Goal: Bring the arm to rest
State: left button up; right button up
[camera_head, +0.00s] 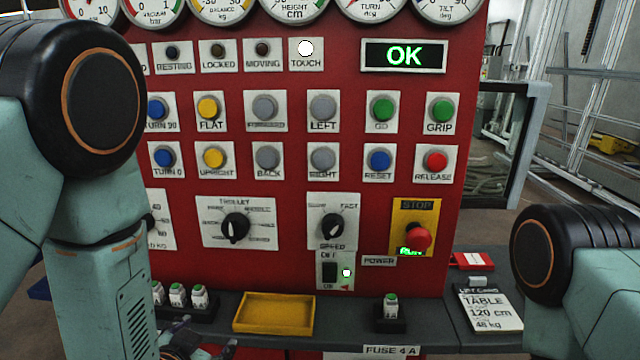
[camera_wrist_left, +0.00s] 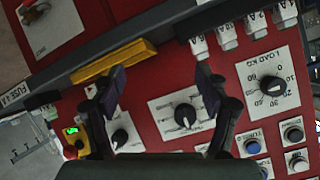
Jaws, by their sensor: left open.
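My left gripper (camera_head: 207,342) shows only by its fingertips at the bottom edge of the head view, low before the shelf. In the left wrist view my left gripper (camera_wrist_left: 160,85) is open and empty, its fingers apart in front of the red panel (camera_wrist_left: 155,85). On the panel (camera_head: 375,75) in the head view, the RESTING lamp (camera_head: 172,53), LOCKED lamp (camera_head: 218,51) and MOVING lamp (camera_head: 263,49) are dark. The TOUCH lamp (camera_head: 305,48) is lit white. The display (camera_head: 404,55) reads OK in green. My right arm shows at the right; its gripper is out of view.
The red STOP button (camera_head: 418,236), TROLLEY knob (camera_head: 236,228) and SPEED knob (camera_head: 333,225) stick out from the panel.

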pick_arm(q)
jog(key=s+f+n+g, duration=0.1)
jog(key=s+f+g, duration=0.3)
jog(key=s+f, duration=0.3)
jog(key=s+a+f+n+g, duration=0.1)
jog(key=s+f+g, duration=0.3)
jog(key=s, duration=1)
jog(key=s+a+f+n+g, duration=0.1)
jog(key=s+f+n+g, duration=0.2)
jog(key=s+f, duration=0.7)
jog(key=shift+s+g, duration=0.3)
jog(key=shift+g, duration=0.4)
